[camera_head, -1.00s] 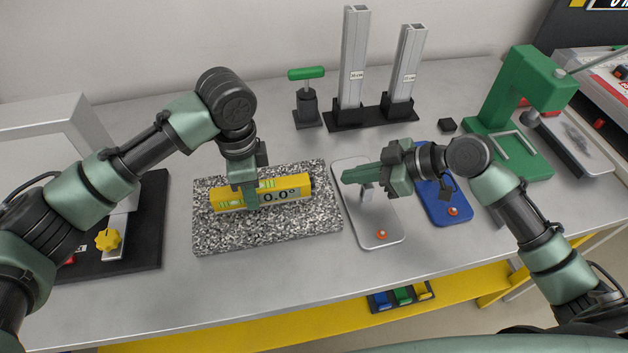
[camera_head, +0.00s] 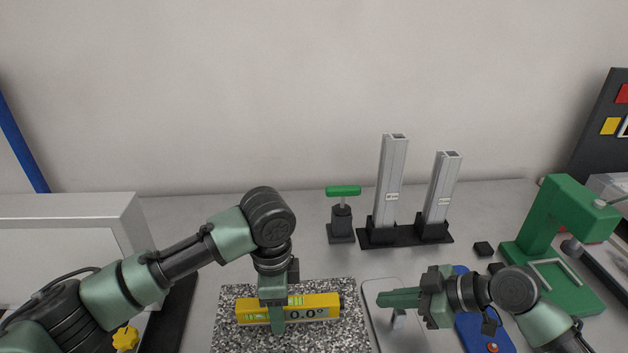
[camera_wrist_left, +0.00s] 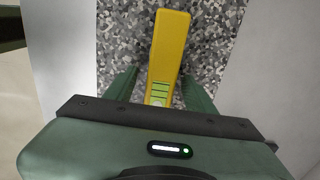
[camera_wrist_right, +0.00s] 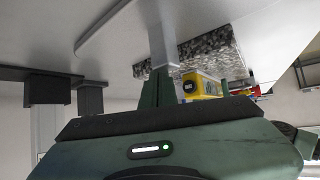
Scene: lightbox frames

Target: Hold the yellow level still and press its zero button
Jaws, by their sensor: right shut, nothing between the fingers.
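The yellow level (camera_head: 322,306) lies flat on a speckled granite plate (camera_head: 228,335), its display reading 0.0°. It also shows in the left wrist view (camera_wrist_left: 172,40) and, partly, in the right wrist view (camera_wrist_right: 205,84). My left gripper (camera_head: 276,326) points down astride the level's middle, left of the display, one finger in front. In the left wrist view its fingers flank the level; whether they touch it is unclear. My right gripper (camera_head: 382,298) is shut and empty, right of the level, fingers pointing left towards it. I cannot make out the zero button.
Under my right gripper is a pale plate (camera_head: 412,338) with a small post; a blue plate (camera_head: 470,335) is beside it. A green-handled tool (camera_head: 342,215), two metal columns (camera_head: 390,180) and a green press (camera_head: 545,225) stand behind. A yellow knob (camera_head: 125,338) is at left.

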